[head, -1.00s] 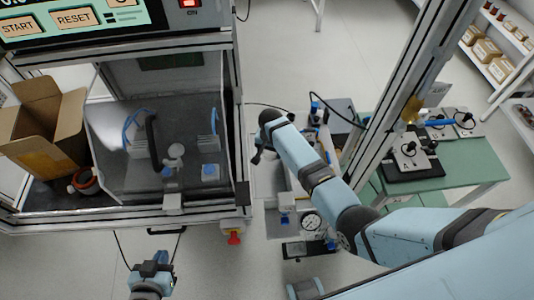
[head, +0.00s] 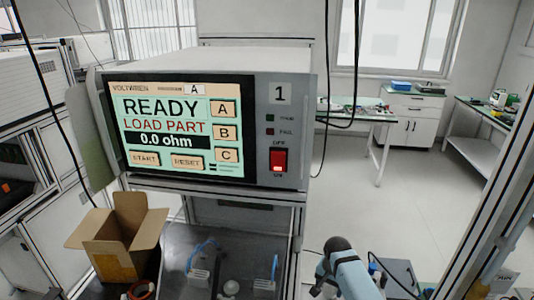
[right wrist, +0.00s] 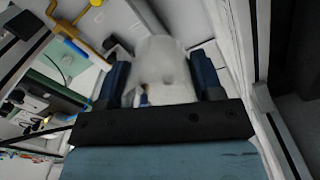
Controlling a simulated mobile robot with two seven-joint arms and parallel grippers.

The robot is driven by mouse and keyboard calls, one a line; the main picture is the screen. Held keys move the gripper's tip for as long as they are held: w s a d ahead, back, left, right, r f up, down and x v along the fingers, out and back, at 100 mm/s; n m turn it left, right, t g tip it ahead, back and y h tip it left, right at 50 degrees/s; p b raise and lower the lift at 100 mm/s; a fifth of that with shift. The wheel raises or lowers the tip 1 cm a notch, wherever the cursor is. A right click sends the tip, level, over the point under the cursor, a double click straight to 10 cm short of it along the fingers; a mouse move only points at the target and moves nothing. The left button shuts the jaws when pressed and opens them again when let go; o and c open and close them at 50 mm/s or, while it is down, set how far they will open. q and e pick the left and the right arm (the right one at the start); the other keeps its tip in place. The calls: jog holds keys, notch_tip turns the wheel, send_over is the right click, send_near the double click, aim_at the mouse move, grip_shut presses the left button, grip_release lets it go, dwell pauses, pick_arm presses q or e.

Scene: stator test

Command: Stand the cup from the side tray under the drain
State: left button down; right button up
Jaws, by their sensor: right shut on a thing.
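In the right wrist view my right gripper (right wrist: 161,80) is shut on a whitish, translucent cup (right wrist: 160,58), with one dark blue finger on each side of it. In the head view my right arm comes up at the bottom, right of the test bench, and its gripper (head: 318,287) is only partly visible at the lower edge. The cup cannot be made out there. My left gripper is not in view. I cannot identify the drain or the side tray in these frames.
A tester (head: 205,130) with a lit screen reading READY, LOAD PART stands on the bench frame. An open cardboard box (head: 115,250) is below it at left. A metal post (head: 480,235) rises at right. In the right wrist view a yellow pipe (right wrist: 65,27) is at upper left.

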jog(key=s+d+r+n, duration=0.1)
jog(key=s+d+r, duration=0.1)
jog(key=r, duration=0.6)
jog(key=s+d+r+n, duration=0.1)
jog(key=d+r, duration=0.1)
jog(key=r, duration=0.6)
jog(key=s+a+r+n, duration=0.1)
jog(key=s+r+n, duration=0.3)
jog(key=s, duration=1)
notch_tip(320, 180, up, 3)
jog(key=shift+f+n, duration=0.1)
jog(key=shift+n, duration=0.2)
jog(key=shift+s, duration=0.15)
